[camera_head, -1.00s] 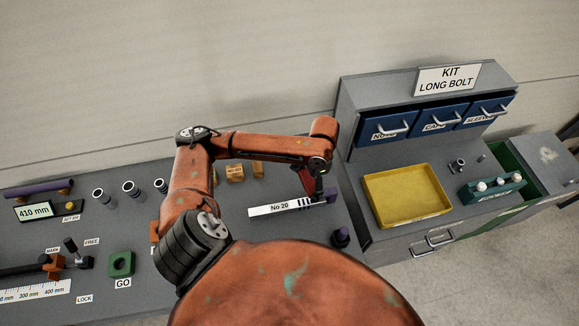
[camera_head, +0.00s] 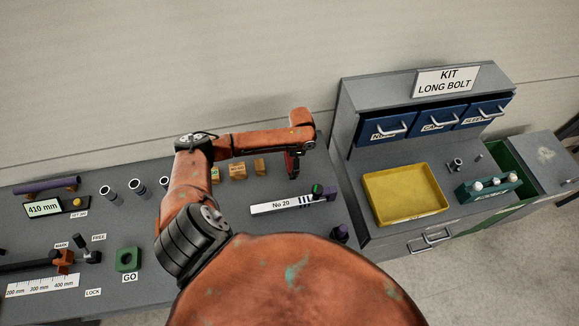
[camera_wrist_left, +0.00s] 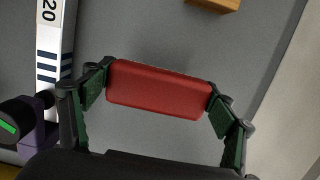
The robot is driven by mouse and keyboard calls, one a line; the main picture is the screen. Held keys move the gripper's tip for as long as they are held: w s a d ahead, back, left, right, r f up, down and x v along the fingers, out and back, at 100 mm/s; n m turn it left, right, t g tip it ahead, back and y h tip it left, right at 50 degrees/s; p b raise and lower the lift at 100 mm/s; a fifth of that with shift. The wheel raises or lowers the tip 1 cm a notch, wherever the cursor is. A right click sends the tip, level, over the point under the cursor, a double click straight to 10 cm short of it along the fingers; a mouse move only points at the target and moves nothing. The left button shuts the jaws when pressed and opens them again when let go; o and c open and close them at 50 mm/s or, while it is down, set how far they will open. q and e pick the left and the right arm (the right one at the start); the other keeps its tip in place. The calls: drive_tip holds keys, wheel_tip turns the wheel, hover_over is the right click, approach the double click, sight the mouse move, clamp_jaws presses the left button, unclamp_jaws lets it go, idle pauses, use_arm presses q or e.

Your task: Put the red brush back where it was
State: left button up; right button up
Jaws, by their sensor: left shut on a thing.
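My left gripper (camera_wrist_left: 160,86) is shut on the red brush (camera_wrist_left: 158,90), one finger at each end of its red block. In the left wrist view the brush is over the grey bench top; whether it touches the bench is unclear. In the head view my left gripper (camera_head: 292,170) is above the back right of the bench, behind the white No 20 strip (camera_head: 280,205). The brush is mostly hidden there by my arm. My right gripper is not in view.
Several small wooden blocks (camera_head: 238,171) stand left of the gripper. A purple post with a green end (camera_head: 317,190) stands by the strip's right end. The yellow tray (camera_head: 404,195) is on the right-hand unit. Metal cylinders (camera_head: 137,186) stand at the left.

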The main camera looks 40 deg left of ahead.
sight(289, 167)
use_arm(q)
drive_tip(key=shift+w+a+f, duration=0.15)
drive_tip(key=shift+a+f, duration=0.15)
drive_tip(key=shift+f, duration=0.1)
drive_tip(key=shift+a+f, duration=0.15)
drive_tip(key=shift+f, duration=1.5)
drive_tip(key=o, duration=1.3)
drive_tip(key=shift+f, duration=0.15)
drive_tip(key=r, duration=0.4)
drive_tip(key=w+r, duration=0.1)
drive_tip(key=r, duration=0.3)
drive_tip(key=d+r, duration=0.1)
drive_tip(key=r, duration=0.3)
drive_tip(key=shift+w+d+r+b, duration=0.1)
drive_tip(key=shift+w+b, duration=0.15)
drive_tip(key=shift+b, duration=0.05)
